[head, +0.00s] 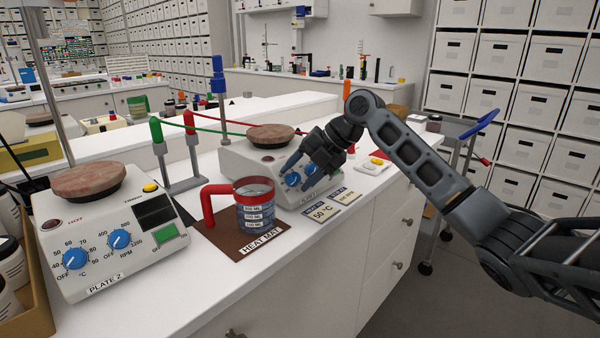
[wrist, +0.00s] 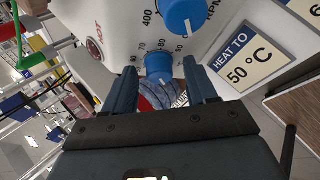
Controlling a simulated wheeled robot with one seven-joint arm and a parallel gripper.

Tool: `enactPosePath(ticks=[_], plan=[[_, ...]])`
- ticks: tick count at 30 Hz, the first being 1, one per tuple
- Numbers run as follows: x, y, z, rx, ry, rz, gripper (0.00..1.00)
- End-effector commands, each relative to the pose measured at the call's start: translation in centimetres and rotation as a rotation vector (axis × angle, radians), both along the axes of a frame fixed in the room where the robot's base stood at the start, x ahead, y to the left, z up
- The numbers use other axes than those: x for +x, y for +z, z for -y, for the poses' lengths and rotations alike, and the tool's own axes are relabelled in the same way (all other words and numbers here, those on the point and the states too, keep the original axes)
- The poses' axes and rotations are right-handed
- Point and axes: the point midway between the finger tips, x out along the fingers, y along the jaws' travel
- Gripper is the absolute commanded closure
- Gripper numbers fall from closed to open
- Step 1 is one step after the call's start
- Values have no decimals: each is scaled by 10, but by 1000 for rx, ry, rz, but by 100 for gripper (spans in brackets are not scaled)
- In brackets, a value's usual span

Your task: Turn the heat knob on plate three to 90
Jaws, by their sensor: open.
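The hot plate (head: 238,160) in the middle of the bench has a round brown top and is partly covered by my gripper. Its front label is partly hidden, so I cannot read its number. Its heat knob (wrist: 158,66) is blue, with numbers around it including 60, 70, 80 and 90. My gripper (head: 298,174) is open at the front panel. In the wrist view its two fingers lie on either side of the heat knob, with gaps visible; contact cannot be told. The knob's exact setting is unclear. The blue RPM knob (wrist: 184,14) is beyond it.
A card (wrist: 250,60) reading "HEAT TO 50 °C" lies beside the plate. A red-handled beaker (head: 254,203) stands on the brown heat mat (head: 222,236), close to the left. Plate 2 (head: 110,235) is further left. A white cabinet front drops away at the bench edge.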

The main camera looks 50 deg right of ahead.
Motion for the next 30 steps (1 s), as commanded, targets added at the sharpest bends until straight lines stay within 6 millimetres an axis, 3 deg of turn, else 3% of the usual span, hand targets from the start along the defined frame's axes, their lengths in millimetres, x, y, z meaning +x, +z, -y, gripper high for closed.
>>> enactPosePath(ticks=[5,22,30], plan=[[0,0,0,0,0,0,43],[0,0,0,0,-1,-1,98],[-1,-1,1,18,-18,-1,99]])
